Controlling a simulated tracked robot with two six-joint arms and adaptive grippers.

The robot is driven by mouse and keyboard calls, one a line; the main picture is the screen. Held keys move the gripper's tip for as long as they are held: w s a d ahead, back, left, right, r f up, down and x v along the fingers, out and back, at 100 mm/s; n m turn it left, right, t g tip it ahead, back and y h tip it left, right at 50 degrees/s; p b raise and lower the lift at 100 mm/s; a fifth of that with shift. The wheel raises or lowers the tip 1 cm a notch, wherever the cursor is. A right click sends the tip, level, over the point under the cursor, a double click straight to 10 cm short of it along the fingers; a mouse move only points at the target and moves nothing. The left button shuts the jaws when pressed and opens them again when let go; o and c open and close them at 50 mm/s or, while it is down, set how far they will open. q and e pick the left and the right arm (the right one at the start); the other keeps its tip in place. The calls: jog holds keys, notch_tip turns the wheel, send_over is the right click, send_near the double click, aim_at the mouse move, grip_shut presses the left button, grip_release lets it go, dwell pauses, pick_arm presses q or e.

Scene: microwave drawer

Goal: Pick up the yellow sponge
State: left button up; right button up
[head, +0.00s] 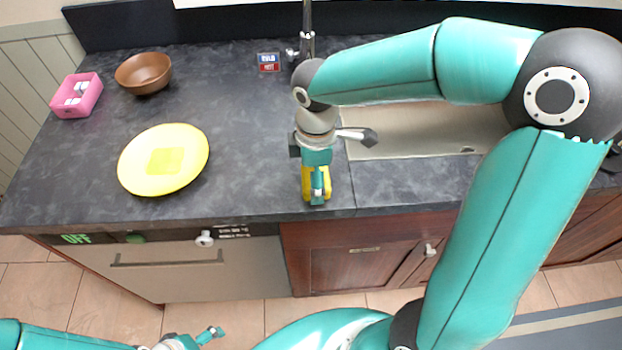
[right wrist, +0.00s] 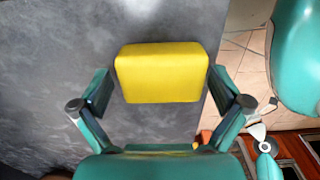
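The yellow sponge (right wrist: 162,73) lies between the two fingers of my right gripper (right wrist: 160,85) in the right wrist view. The fingers stand apart on either side of it, their tips close to its left and right edges with a thin gap showing. In the head view the sponge (head: 307,183) is at the counter's front edge, left of the sink, mostly hidden under my right gripper (head: 316,190), which points down over it. My left gripper (head: 208,337) is low at the bottom of the head view, away from the counter; its fingers are too small to read.
A yellow plate (head: 133,176) with a darker yellow square in its middle lies on the dark counter (head: 245,130). A brown bowl (head: 144,73) and a pink box (head: 77,96) stand behind it. The sink (head: 430,130) and faucet (head: 307,30) are behind and right.

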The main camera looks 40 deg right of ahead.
jog(key=c, duration=0.6)
jog(key=shift+o, duration=0.2)
jog(key=shift+r, duration=0.15)
notch_tip(320, 180, up, 20)
jog(key=p, duration=0.1)
